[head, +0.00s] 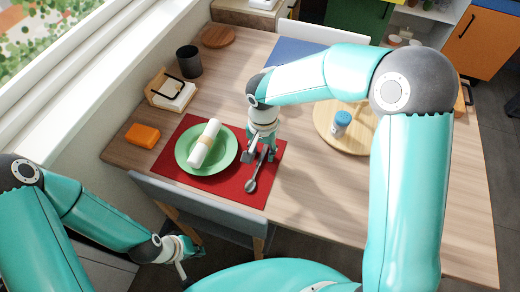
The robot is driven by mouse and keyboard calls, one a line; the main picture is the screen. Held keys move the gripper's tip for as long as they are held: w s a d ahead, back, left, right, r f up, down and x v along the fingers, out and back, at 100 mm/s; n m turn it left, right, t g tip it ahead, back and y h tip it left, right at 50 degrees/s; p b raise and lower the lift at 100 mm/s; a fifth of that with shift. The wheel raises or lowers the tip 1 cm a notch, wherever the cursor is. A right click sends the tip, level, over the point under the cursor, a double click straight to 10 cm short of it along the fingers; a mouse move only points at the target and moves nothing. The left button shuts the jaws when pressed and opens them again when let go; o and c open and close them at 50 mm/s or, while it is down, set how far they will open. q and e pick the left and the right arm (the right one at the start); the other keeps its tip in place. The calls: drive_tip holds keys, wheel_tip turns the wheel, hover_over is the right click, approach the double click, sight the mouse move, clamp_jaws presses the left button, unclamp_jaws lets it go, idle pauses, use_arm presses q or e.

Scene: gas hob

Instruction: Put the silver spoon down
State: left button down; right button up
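The silver spoon (251,185) is at the right part of the red placemat (225,188), beside the green plate (183,161). Its bowl points toward the near edge and its handle runs up between the fingers of my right gripper (260,157). The spoon looks flat on the mat, though a slight gap is hard to rule out. The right gripper points down, low over the mat, with its fingers apart on either side of the handle. My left gripper (184,258) hangs off the near side of the table, beside the chair; its fingers are small and partly hidden.
A rolled napkin (205,144) lies on the plate. An orange block (143,135), a napkin holder (172,94) and a dark cup (189,61) stand to the left. A round wooden board (325,126) with a blue-capped jar (341,123) is to the right. A chair (205,207) stands at the near edge.

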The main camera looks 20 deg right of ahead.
sight(263, 154)
drive_tip(key=shift+r, duration=0.1)
wheel_tip(263, 154, up, 12)
idle(0.5)
idle(0.5)
